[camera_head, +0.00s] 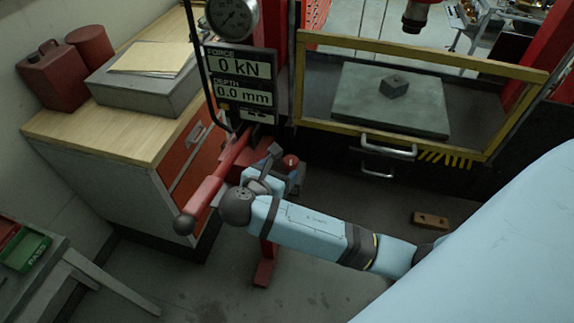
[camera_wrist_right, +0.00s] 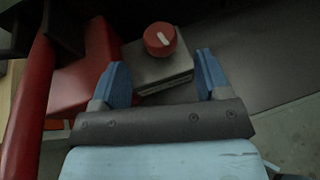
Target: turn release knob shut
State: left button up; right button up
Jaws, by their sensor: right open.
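The release knob (camera_wrist_right: 160,39) is a round red knob with a white pointer mark, on top of a grey block (camera_wrist_right: 165,72), in the right wrist view. In the head view the red knob (camera_head: 290,162) shows just beyond my right gripper (camera_head: 282,172). In the right wrist view my right gripper (camera_wrist_right: 160,80) is open and empty. Its two blue fingers stand left and right of the grey block, and the knob lies farther off, apart from the fingertips. The wrist hides part of the block in the head view. My left gripper is in neither view.
A red pump handle (camera_head: 209,190) with a dark ball end slopes beside my right wrist. A display (camera_head: 240,78) reads 0 kN and 0.0 mm. A yellow-framed guard (camera_head: 420,51) stands behind, with a grey block on a plate inside. A brown brick (camera_head: 430,220) lies on the floor.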

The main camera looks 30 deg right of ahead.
jog(key=v, duration=0.7)
jog(key=shift+s+a, duration=0.15)
jog(key=shift+a, duration=0.15)
jog(key=shift+b, duration=0.3)
